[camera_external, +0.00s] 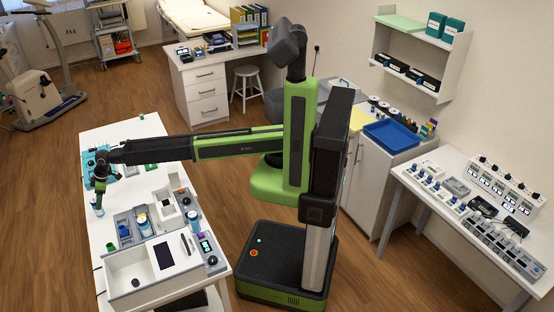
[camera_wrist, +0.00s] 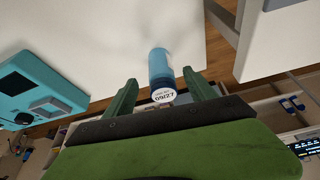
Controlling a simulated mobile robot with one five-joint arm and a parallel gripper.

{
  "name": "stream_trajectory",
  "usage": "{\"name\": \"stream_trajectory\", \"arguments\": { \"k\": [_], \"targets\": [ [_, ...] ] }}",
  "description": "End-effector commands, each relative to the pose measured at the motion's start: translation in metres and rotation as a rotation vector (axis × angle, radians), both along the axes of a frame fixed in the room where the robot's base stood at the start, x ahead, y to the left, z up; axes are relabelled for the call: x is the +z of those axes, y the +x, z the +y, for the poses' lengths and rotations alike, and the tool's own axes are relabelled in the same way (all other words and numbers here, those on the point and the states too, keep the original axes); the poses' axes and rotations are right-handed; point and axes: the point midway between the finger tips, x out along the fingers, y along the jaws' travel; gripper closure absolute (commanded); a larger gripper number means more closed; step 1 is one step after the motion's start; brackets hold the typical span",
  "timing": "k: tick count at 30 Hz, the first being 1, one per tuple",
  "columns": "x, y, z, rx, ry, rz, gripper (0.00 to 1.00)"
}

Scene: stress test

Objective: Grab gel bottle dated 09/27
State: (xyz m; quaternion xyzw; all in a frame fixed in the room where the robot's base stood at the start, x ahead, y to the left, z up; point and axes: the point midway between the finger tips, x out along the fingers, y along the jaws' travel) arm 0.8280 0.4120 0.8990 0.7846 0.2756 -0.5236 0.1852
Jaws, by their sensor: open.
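In the wrist view, a blue gel bottle (camera_wrist: 161,70) lies between the two dark green fingers of my gripper (camera_wrist: 158,92). Its white end faces me and reads 09/27. The fingers are apart, one on each side of the bottle, with a gap showing on both sides. In the external view, my gripper (camera_external: 99,184) points down over the left part of the white table (camera_external: 110,150), just above a small bottle (camera_external: 97,207). Other bottles with blue parts stand farther along the table, one (camera_external: 143,225) in a grey holder and one (camera_external: 194,220) near the right edge.
A teal device (camera_wrist: 40,85) lies left of the bottle in the wrist view. In the external view, a white open box (camera_external: 150,270) and grey trays (camera_external: 128,228) fill the table's near end. A bench with instruments (camera_external: 480,210) stands at the right.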

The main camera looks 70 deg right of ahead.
Motion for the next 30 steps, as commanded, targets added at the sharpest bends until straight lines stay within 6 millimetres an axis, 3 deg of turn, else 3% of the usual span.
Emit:
{"name": "stream_trajectory", "arguments": {
  "k": [9, 16, 30],
  "targets": [
    [-0.048, 0.015, 0.014, 0.0, 0.0, 0.0, 0.35],
    [-0.045, 0.015, 0.014, 0.0, -0.001, -0.001, 0.35],
    [-0.045, 0.015, 0.014, 0.0, -0.001, -0.001, 0.95]
  ]
}}
